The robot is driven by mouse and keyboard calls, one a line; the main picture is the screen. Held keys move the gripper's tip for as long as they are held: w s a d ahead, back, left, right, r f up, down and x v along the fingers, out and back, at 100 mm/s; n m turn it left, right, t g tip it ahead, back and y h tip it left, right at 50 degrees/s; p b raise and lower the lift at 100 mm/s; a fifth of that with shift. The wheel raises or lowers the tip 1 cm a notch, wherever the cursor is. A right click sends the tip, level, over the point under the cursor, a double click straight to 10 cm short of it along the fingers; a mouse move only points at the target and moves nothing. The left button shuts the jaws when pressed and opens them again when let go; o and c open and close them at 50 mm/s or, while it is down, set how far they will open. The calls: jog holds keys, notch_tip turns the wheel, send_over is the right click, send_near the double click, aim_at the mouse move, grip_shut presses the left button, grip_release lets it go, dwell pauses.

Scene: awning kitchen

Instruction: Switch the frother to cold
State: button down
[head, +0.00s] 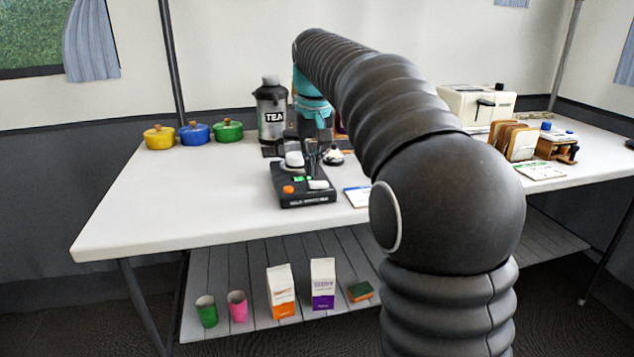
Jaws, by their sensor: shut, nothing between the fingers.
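The frother appears to be the low black unit (304,198) on the white table, just left of my arm. Its sloping front panel has an orange button (288,189), small green lit marks (298,178) and a pale switch or key (318,185). The lettering on its front edge is too small to read. My gripper (311,152) is shut and empty, pointing down over the back of the unit below the teal wrist. Whether it touches anything there cannot be told. A white-topped part (294,158) stands beside it.
A tea urn (271,115) stands close behind the unit. Yellow (159,137), blue (195,133) and green (228,130) pots are at the back left. A card (357,196) lies right of the unit. A toaster (478,104) is at right. The table's front left is clear.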

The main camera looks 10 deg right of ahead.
aim_at(312, 183)
jog(key=shift+f+b, duration=0.7)
jog(key=shift+f, duration=0.45)
dwell(0.4)
dwell(0.4)
jog(key=shift+r+p, duration=1.1)
jog(key=shift+p, duration=0.1)
jog(key=shift+r+p, duration=0.9)
jog(key=shift+r, duration=0.3)
notch_tip(312, 183, up, 7)
jog(key=shift+r, duration=0.2)
dwell(3.1)
